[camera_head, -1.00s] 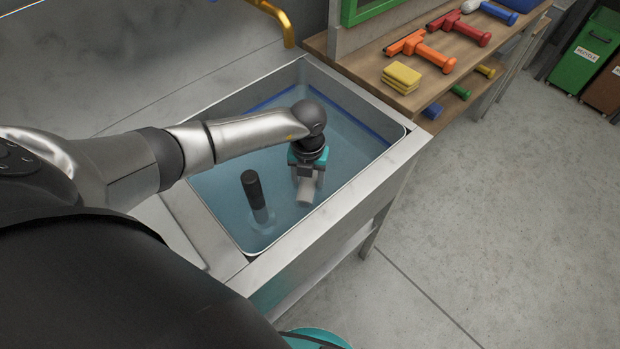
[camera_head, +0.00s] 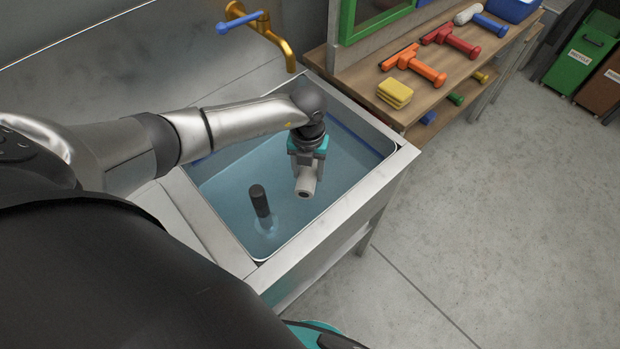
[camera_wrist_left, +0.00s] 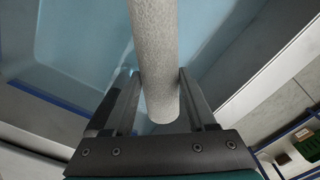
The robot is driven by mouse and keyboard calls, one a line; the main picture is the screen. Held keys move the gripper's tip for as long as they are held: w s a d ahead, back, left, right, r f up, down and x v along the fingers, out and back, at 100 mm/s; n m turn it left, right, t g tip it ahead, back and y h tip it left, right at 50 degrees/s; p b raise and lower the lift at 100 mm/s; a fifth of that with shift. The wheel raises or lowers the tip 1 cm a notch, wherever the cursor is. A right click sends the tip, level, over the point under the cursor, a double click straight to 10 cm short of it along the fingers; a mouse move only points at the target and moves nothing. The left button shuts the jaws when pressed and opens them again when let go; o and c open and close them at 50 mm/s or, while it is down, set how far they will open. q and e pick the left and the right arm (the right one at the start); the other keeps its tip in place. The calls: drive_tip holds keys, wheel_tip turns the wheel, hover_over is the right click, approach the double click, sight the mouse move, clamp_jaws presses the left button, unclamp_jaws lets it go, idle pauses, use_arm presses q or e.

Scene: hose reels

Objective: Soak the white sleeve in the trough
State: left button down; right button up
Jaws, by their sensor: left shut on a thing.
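My left gripper (camera_head: 306,164) points down over the metal trough (camera_head: 340,226), shut on the pale grey-white sleeve (camera_head: 306,184). The sleeve is a thick tube with its round end facing the front of the trough. In the left wrist view the sleeve (camera_wrist_left: 157,60) lies between the two fingers of the gripper (camera_wrist_left: 158,100), with blue water behind it. In the head view the sleeve appears just above the water (camera_head: 235,190), though the exact gap is hard to judge. My right gripper is not in view.
A dark upright pipe (camera_head: 260,201) stands in the trough, left of the sleeve. A brass tap (camera_head: 281,45) is behind. The wooden bench (camera_head: 420,105) holds a yellow sponge (camera_head: 395,93), orange (camera_head: 412,64) and red (camera_head: 450,41) tools, and a white-and-blue tool (camera_head: 482,18). Open floor lies right.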

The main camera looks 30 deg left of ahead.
sight(309, 169)
use_arm(q)
wheel_tip(309, 169, up, 6)
drive_tip(key=p, duration=0.5)
drive_tip(key=shift+r, duration=0.25)
drive_tip(key=shift+w, duration=0.1)
idle(0.9)
